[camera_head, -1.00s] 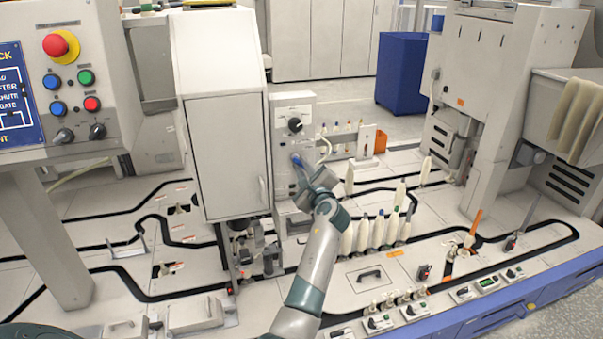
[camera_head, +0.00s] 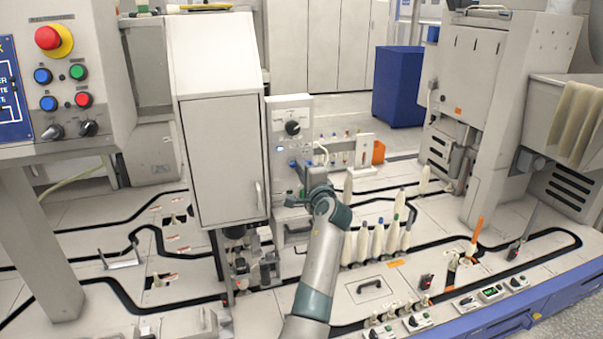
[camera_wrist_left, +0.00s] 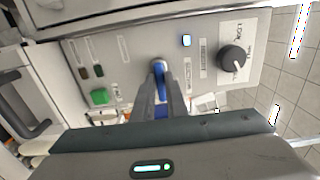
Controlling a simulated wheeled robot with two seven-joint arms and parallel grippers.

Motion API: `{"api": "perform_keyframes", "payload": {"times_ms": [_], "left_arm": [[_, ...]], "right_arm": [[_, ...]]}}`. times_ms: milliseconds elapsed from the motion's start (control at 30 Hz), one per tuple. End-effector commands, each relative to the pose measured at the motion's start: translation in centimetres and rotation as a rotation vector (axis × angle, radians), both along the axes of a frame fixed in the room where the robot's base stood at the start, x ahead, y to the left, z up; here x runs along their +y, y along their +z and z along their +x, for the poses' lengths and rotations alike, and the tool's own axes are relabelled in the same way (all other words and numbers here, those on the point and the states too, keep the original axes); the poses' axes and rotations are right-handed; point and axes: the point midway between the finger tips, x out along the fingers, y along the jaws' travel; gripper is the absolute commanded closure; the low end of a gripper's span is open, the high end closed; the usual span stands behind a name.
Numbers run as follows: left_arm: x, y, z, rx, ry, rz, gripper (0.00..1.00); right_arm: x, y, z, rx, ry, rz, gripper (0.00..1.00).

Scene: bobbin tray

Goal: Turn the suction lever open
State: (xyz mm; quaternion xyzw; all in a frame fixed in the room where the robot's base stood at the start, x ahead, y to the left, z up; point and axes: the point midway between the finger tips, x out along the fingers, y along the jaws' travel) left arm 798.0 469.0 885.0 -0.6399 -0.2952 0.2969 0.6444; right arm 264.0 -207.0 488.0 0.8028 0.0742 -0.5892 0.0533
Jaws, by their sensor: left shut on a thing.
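The suction lever, with a blue grip (camera_wrist_left: 160,75), is on the grey control panel (camera_wrist_left: 130,50) in the left wrist view. My left gripper (camera_wrist_left: 162,98) is shut on the lever, with its two fingers on either side of the blue grip. In the head view the left gripper (camera_head: 302,180) is at the lower front of the same panel (camera_head: 291,112), right of the tall grey cabinet. My own wrist hides part of the lever there. My right gripper is not in view.
A black dial (camera_wrist_left: 232,58) and a green button (camera_wrist_left: 99,96) are on the panel near the lever. Several bobbins (camera_head: 377,240) stand on the deck right of my forearm. The tall cabinet (camera_head: 222,155) is close on the left.

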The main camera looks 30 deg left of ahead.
Motion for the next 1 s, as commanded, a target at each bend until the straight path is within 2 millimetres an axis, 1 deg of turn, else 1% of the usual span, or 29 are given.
{"api": "perform_keyframes", "payload": {"times_ms": [467,500,567,600,1000], "left_arm": [[0.01,0.06,0.00,-0.019,0.000,-0.016,1.00],[0.01,0.06,0.00,-0.019,0.000,-0.016,0.85],[0.01,0.07,0.00,-0.019,0.000,-0.016,0.71],[0.01,0.07,0.00,-0.018,0.000,-0.016,0.69],[0.06,0.07,-0.01,-0.017,0.000,-0.014,0.69]], "right_arm": [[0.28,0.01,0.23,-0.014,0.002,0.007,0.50],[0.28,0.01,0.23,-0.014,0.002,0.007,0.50],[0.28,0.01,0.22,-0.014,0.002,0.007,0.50],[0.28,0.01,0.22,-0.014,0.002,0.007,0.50],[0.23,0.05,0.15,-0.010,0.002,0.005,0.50]]}}
